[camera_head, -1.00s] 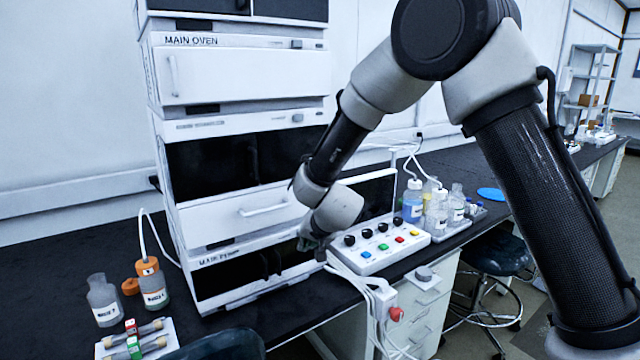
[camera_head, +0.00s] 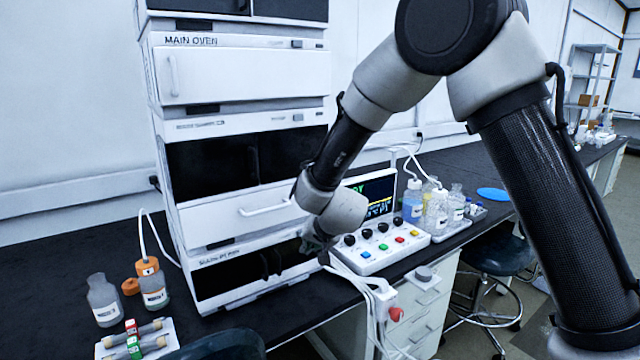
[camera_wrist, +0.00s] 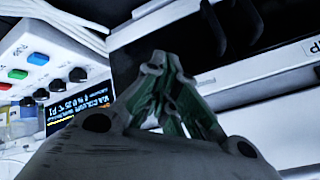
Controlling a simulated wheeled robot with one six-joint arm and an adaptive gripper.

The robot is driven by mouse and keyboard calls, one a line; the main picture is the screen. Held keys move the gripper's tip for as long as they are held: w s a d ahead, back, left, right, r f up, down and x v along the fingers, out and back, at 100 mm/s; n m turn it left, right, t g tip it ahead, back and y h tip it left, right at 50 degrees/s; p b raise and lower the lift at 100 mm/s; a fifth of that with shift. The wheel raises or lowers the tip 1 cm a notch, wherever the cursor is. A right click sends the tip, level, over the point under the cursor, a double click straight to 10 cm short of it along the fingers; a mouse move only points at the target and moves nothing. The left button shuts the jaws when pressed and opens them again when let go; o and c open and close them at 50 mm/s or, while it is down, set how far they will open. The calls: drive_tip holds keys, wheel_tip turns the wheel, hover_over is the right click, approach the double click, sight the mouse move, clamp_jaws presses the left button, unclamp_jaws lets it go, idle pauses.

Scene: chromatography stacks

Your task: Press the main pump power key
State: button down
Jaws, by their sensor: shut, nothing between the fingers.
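The main pump (camera_head: 232,284) is the bottom unit of the white instrument stack, with a dark front and a label along its upper edge. My gripper (camera_head: 311,245) is at the right end of its top strip, fingers shut and empty. The gripper covers that corner, so I cannot make out the power key or whether I touch it. In the wrist view, the closed fingertips (camera_wrist: 163,62) are in front of the dark pump front (camera_wrist: 190,50). The display (camera_head: 376,194) behind my wrist is lit with coloured text; it also shows in the wrist view (camera_wrist: 80,107).
A control box (camera_head: 380,248) with knobs and coloured buttons stands just right of my gripper, with white cables (camera_head: 352,278) beside it. Bottles (camera_head: 436,212) stand behind it. More bottles (camera_head: 103,300) and a vial tray (camera_head: 163,345) are at the left.

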drive_tip(key=s+d, duration=0.3)
drive_tip(key=s, duration=0.2)
drive_tip(key=shift+d, duration=0.2)
idle(0.4)
